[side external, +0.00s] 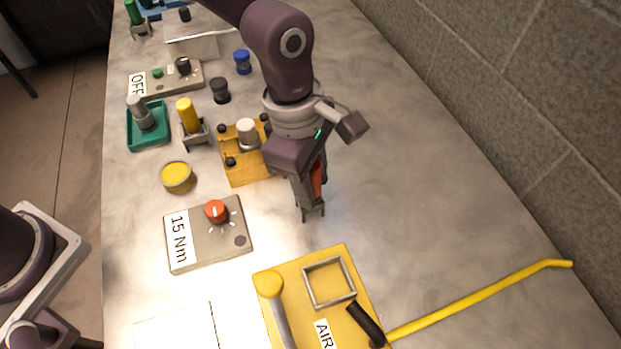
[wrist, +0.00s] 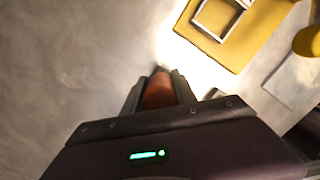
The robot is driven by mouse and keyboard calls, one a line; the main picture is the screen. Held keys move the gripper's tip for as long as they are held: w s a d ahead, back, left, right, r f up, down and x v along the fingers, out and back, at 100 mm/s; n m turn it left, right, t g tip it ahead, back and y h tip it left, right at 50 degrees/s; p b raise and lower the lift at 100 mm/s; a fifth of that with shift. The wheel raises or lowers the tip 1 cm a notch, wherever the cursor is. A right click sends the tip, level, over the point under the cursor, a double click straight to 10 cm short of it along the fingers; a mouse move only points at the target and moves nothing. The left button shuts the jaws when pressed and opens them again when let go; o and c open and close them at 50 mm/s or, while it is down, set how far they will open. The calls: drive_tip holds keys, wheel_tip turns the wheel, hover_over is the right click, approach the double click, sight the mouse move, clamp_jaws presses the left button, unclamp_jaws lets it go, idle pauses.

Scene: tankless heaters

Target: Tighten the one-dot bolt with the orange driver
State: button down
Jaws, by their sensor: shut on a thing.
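My gripper (side external: 313,212) is low over the bare bench, right of the orange plate. It is shut on the orange driver (side external: 318,180), mostly hidden by the fingers. In the wrist view the driver (wrist: 158,92) shows as an orange shape between the two fingers of my gripper (wrist: 158,76). The orange plate (side external: 242,175) bears a pale cylinder (side external: 248,133) and dark bolt heads, one at its front left (side external: 230,161), one at its back left (side external: 222,128) and one at its back right (side external: 265,117). Dot marks are too small to tell.
A grey box labelled 15 Nm (side external: 205,245) with a red knob stands front left. A yellow AIR box (side external: 285,285) with a hose (side external: 480,302) is in front. A yellow tool (side external: 187,115), a green tray (side external: 132,145) and an OFF box (side external: 195,83) stand back left. The right bench is clear.

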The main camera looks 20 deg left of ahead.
drive_tip(key=r, duration=0.9)
drive_tip(key=shift+w+a+r, duration=0.2)
drive_tip(key=shift+a+r, duration=0.05)
drive_tip(key=shift+r, duration=0.1)
drive_tip(key=w+a+r, duration=0.2)
drive_tip(key=w+a, duration=0.1)
drive_tip(key=a, duration=0.7)
drive_tip(key=w+a+r, duration=0.1)
drive_tip(key=w+a, duration=0.1)
drive_tip(key=a, duration=0.8)
drive_tip(key=shift+w+a+f, duration=0.1)
drive_tip(key=shift+w+f, duration=0.05)
drive_tip(key=shift+f, duration=2.65)
drive_tip(key=shift+f, duration=0.55)
wheel_tip(320, 180, up, 7)
